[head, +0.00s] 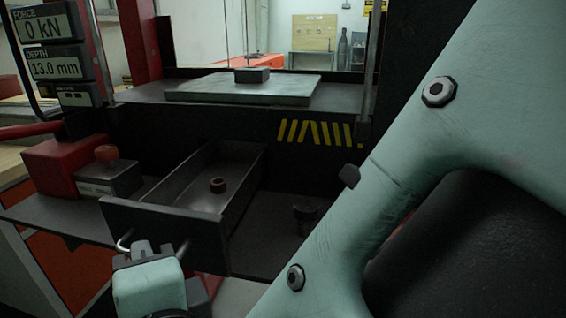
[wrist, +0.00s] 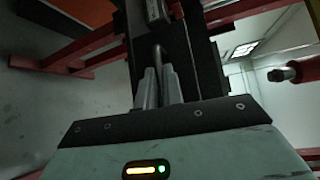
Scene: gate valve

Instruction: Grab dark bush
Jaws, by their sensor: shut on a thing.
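A small brown ring-shaped bush (head: 217,185) sits inside the open drawer (head: 165,222), on its floor. A darker stepped round piece (head: 305,213) stands on the lower shelf right of the drawer; I cannot tell for certain which one is the dark bush. My gripper (head: 140,253) is at the drawer's front, away from both pieces. In the wrist view its two fingers (wrist: 161,90) are shut on the metal drawer handle (wrist: 158,58). A bent end of the handle (head: 122,243) shows in the head view beside the gripper, the rest hidden behind it.
A press stands behind, with a grey plate (head: 243,88) and small block (head: 252,75) on its bed. A red box with a knob (head: 107,153) stands left of the drawer. Readouts (head: 45,45) show 0 kN and 13.0 mm. My arm covers the right side.

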